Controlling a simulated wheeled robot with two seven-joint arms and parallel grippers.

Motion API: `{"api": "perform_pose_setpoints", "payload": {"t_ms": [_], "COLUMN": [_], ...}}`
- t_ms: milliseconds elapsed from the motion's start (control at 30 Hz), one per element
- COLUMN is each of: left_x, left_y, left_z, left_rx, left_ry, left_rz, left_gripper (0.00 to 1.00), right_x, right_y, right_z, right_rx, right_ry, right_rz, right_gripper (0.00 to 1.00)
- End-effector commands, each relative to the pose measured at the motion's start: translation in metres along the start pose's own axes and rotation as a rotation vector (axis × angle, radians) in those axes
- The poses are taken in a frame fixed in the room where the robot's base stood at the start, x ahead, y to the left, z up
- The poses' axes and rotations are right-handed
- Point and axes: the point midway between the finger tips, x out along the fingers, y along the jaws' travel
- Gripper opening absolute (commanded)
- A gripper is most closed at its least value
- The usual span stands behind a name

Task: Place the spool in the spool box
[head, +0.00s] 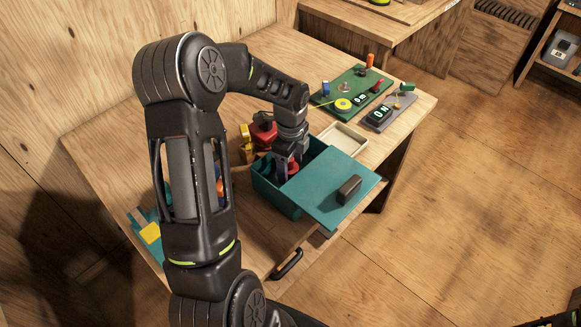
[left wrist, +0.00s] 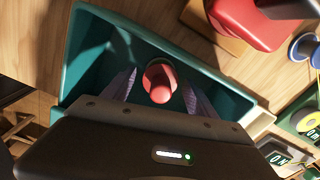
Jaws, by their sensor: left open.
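The teal spool box (head: 262,183) stands on the wooden table with its lid (head: 325,187) drawn aside to the right. My left gripper (head: 289,170) points down into the open box. A red spool-like piece (head: 292,169) is low in the box between its fingers. In the left wrist view, my left gripper (left wrist: 160,90) has its fingers apart, one on each side of the red piece (left wrist: 159,83), with gaps visible. The box's teal wall (left wrist: 78,50) surrounds them. My right gripper does not show.
A red device (head: 263,131) and a yellow piece (head: 246,141) stand behind the box. A cream tray (head: 343,138) is to its right. Farther back are a green board (head: 350,85) with a yellow reel (head: 342,104) and a grey board (head: 396,108). The lid has a dark handle (head: 349,189).

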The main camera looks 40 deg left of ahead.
Motion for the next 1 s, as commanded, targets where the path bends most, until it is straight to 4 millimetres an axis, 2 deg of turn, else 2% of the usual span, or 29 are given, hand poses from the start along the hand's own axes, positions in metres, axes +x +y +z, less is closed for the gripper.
{"api": "perform_pose_setpoints", "payload": {"t_ms": [400, 533, 700, 1000], "left_x": [-0.081, -0.1, -0.11, -0.11], "left_y": [-0.001, -0.001, 0.0, 0.0], "left_z": [0.0, 0.0, 0.0, 0.0], "left_rx": [0.0, 0.0, 0.001, 0.0], "left_ry": [-0.001, -0.001, 0.001, 0.0], "left_rz": [-0.006, -0.004, -0.001, -0.001], "left_gripper": [0.67, 0.67, 0.67, 0.67], "right_x": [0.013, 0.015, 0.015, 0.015], "right_y": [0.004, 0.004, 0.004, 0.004], "right_z": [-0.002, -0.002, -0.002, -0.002], "right_rx": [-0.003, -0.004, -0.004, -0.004], "right_ry": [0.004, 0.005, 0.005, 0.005], "right_rz": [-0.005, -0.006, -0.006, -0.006], "right_gripper": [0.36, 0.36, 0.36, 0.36]}}
